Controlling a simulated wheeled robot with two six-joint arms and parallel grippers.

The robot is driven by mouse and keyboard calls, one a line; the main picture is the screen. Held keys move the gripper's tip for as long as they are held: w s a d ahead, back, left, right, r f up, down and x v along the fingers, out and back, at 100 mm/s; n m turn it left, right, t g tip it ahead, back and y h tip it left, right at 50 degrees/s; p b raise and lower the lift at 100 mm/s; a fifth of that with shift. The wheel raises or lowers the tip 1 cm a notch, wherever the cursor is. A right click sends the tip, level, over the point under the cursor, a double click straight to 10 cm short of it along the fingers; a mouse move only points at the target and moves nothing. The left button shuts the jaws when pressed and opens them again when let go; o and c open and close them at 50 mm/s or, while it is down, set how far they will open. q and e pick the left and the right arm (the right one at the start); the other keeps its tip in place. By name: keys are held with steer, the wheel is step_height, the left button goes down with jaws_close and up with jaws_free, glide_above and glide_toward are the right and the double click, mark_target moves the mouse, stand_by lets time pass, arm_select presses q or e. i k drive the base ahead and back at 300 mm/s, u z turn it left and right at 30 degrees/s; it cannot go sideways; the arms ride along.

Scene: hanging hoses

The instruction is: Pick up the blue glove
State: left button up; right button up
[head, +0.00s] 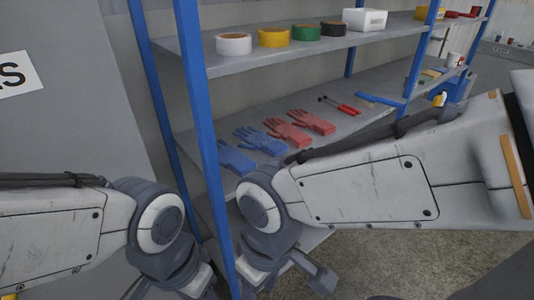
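Two blue gloves lie flat on the middle grey shelf. One blue glove (262,141) lies beside the red gloves. The other blue glove (235,158) is nearer the blue post and is partly hidden at its edge. Both of my arms are in front of and below the gloves in the picture, and neither touches them. My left wrist ends at the bottom edge, where its gripper is mostly cut off. My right gripper (300,275) hangs low in front of the shelf, partly hidden by its own wrist. I cannot make out the finger gap of either gripper.
Two red gloves (289,134) and red-handled tools (346,108) lie right of the blue gloves. A blue-handled tool (380,99) lies farther right. The upper shelf (220,67) holds tape rolls and a white bin (365,19). A blue post (197,95) stands at the shelf's front left.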

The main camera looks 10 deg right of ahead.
mark_target(229, 158)
steer(key=u, duration=0.75)
steer(key=k, duration=0.4)
steer(key=z, duration=0.05)
steer(key=i, duration=0.9)
